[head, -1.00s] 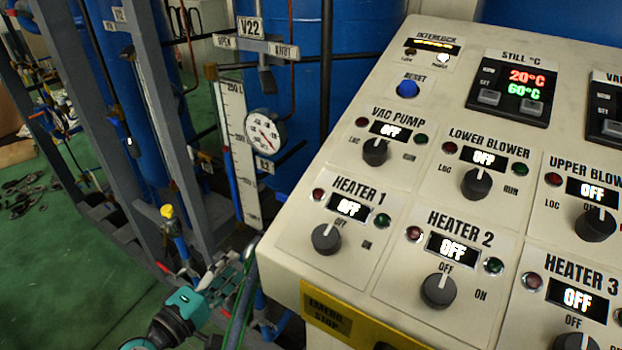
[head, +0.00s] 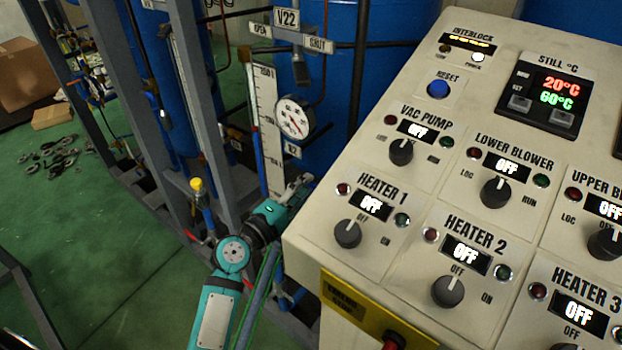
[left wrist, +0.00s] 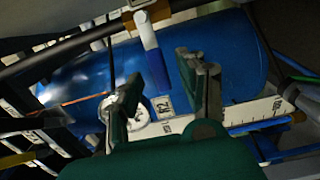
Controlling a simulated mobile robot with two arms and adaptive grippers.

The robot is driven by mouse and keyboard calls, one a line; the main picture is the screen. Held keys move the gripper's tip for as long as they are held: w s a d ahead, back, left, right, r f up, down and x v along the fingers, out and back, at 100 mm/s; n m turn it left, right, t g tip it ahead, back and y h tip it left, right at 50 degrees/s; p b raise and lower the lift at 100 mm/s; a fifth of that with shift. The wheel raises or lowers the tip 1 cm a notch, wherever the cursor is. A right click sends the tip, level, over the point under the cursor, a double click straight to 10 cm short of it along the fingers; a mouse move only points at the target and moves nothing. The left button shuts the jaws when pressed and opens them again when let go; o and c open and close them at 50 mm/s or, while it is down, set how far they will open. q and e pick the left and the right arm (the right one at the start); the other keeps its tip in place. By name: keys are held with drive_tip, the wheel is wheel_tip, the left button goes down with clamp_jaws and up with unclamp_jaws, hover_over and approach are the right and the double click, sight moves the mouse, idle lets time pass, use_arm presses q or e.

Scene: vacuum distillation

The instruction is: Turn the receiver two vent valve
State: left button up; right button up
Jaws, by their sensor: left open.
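The valve tagged V22 (head: 286,17) is at the top middle of the head view, in front of a blue vessel. It has OPEN and SHUT plates, and its grey lever (head: 300,70) hangs down. The R2 tag (head: 292,151) is below the gauge on that vessel and shows in the left wrist view (left wrist: 163,103). My left gripper (head: 298,186) is below the tag and well below the lever, beside the panel's left edge. In the left wrist view its fingers (left wrist: 165,88) are apart with nothing between them. My right gripper is out of view.
The cream control panel (head: 400,222) fills the right side. A round gauge (head: 294,118) and a white scale (head: 267,125) stand near the lever. Grey frame posts (head: 205,100) rise on the left. A blue-gripped lever (left wrist: 154,65) is close beyond my fingers in the left wrist view.

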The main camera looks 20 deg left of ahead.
use_arm(q)
drive_tip(key=shift+x, duration=1.35)
clamp_jaws()
drive_tip(key=shift+f, duration=0.1)
